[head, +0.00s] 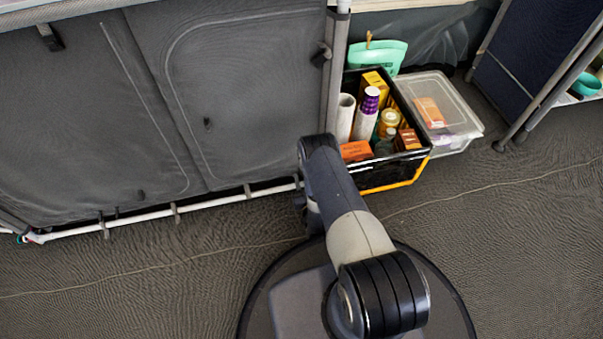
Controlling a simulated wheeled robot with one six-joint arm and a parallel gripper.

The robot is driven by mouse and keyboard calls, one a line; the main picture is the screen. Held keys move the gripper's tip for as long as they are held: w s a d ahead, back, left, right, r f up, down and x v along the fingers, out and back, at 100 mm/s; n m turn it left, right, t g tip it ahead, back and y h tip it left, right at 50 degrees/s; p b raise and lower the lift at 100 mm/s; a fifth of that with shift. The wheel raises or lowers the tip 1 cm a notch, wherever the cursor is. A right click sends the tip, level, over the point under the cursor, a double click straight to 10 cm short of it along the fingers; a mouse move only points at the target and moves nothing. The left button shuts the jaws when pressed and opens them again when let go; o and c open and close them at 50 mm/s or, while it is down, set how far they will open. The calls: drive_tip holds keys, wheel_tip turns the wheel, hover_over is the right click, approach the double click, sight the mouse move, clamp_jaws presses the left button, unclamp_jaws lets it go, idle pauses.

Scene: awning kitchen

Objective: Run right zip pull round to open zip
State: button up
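A grey fabric camp cupboard (90,100) fills the left of the head view, with two front panels. The right panel (255,95) has a pale curved zip line running up its left side and across its top. A small dark tab, which looks like the right zip pull (208,123), hangs by the left part of that panel. Another dark tab (140,195) is low on the left panel. Both panels look closed. My arm reaches from the base to the cupboard's lower right corner. My gripper cannot be made out.
A black crate (392,178) of bottles and boxes stands right of the cupboard, close to my arm. A clear lidded box (465,128) is beside it. A pale rail (160,210) runs along the cupboard's foot. The dark floor (500,240) at right is clear.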

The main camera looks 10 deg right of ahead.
drive_tip(key=shift+c, duration=0.5)
clamp_jaws()
